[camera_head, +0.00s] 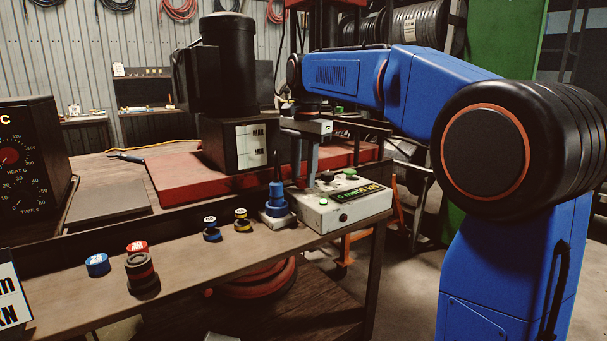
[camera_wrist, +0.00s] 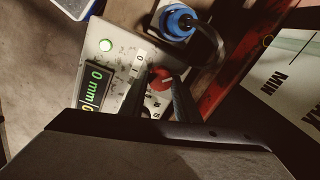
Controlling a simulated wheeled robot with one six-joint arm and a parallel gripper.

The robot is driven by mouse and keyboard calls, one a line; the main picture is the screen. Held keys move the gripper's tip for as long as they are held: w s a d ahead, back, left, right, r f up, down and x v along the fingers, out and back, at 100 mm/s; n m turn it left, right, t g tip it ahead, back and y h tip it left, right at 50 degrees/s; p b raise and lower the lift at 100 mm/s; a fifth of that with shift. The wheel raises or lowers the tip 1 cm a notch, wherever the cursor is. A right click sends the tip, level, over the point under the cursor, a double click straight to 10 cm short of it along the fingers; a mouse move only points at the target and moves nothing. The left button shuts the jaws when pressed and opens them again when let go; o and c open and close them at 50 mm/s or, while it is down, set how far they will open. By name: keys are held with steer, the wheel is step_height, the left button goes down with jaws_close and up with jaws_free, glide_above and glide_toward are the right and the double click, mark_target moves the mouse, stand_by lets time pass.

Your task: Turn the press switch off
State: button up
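The press control box (camera_head: 345,207) is a worn white box at the bench's front right edge. In the wrist view its face (camera_wrist: 104,46) carries a lit green button (camera_wrist: 105,44), a green display reading 0 mm (camera_wrist: 95,85) and a round red switch knob (camera_wrist: 160,79) with a light pointer mark. My gripper (camera_wrist: 160,88) points at the box with its two dark fingers apart, one on each side of the red knob. Whether they touch the knob I cannot tell. In the head view my gripper (camera_head: 304,180) points down over the box's left part, and the red knob is not clearly seen.
A blue connector (camera_head: 277,200) stands left of the box; it also shows in the wrist view (camera_wrist: 178,22). The black press unit (camera_head: 228,65) stands behind on a red base (camera_head: 180,190). Small coloured fittings (camera_head: 212,229) stand along the bench's front strip.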

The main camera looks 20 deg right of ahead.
steer(key=c, duration=0.3)
steer(key=n, duration=0.3)
steer(key=shift+n, duration=0.4)
steer(key=n, duration=0.4)
steer(key=shift+w+n, duration=0.1)
steer(key=shift+n, duration=0.2)
steer(key=n, duration=0.4)
steer(key=shift+a+n+g, duration=0.1)
steer(key=shift+n+g, duration=0.3)
steer(key=shift+n, duration=2.4)
